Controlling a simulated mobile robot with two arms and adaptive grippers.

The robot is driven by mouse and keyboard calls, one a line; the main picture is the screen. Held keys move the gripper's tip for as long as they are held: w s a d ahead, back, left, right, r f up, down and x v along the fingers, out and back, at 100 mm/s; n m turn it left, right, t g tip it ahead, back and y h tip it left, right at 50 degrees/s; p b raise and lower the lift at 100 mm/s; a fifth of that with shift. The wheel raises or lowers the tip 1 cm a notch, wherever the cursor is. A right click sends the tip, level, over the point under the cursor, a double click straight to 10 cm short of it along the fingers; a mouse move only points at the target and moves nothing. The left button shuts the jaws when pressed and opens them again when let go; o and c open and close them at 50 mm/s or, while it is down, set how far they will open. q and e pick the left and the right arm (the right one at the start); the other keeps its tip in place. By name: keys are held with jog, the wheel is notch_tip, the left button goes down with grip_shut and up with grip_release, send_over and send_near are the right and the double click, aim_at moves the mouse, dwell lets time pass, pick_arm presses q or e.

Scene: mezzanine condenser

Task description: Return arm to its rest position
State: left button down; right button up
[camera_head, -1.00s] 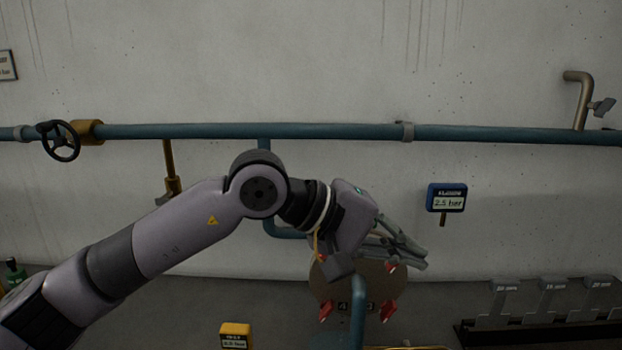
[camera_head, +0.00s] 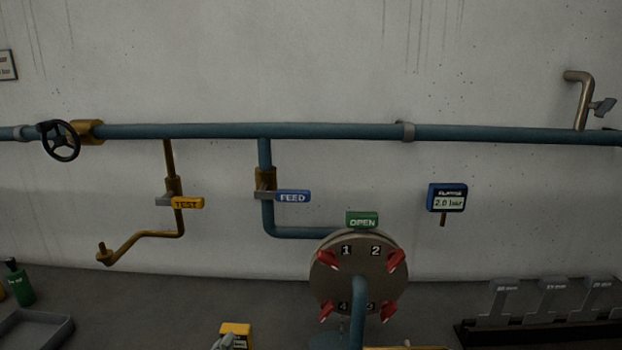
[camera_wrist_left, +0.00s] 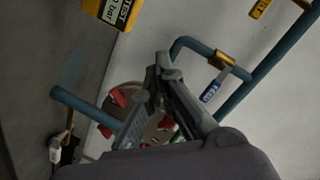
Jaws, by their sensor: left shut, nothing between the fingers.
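My left gripper (camera_head: 224,342) shows only as a small grey part at the bottom edge of the head view, in front of the yellow gauge (camera_head: 237,330). In the left wrist view its fingers (camera_wrist_left: 164,66) are together with nothing between them, apart from the pipework behind. The round flange cover (camera_head: 355,270) with red clamps numbered 1 to 4 stands clear in the head view and is partly hidden behind the fingers in the wrist view (camera_wrist_left: 122,97). My right gripper is in neither view.
A blue pipe (camera_head: 330,131) runs along the wall, with a black handwheel (camera_head: 60,141), a yellow TEST handle (camera_head: 188,203) and a blue FEED handle (camera_head: 292,196). A blue gauge (camera_head: 447,198) reads 2.0 bar. A grey tray (camera_head: 38,328) lies lower left; grey plates (camera_head: 553,297) stand lower right.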

pick_arm(q)
jog(key=s+a+f+n+g, duration=0.35)
jog(key=s+f+g, duration=0.25)
jog(key=s+f, duration=0.55)
jog(key=s+a+f+n+g, duration=0.2)
jog(key=s+f+n+g, duration=0.55)
jog(key=s, duration=0.75)
notch_tip(320, 180, down, 27)
jog(key=m, duration=0.3)
jog(key=s+a+f, duration=0.2)
jog(key=s+f, duration=1.4)
jog(key=s, duration=0.1)
jog(key=shift+a+f+g, duration=0.15)
jog(key=shift+a+g, duration=0.1)
jog(key=shift+g, duration=0.2)
jog(key=shift+s, duration=0.1)
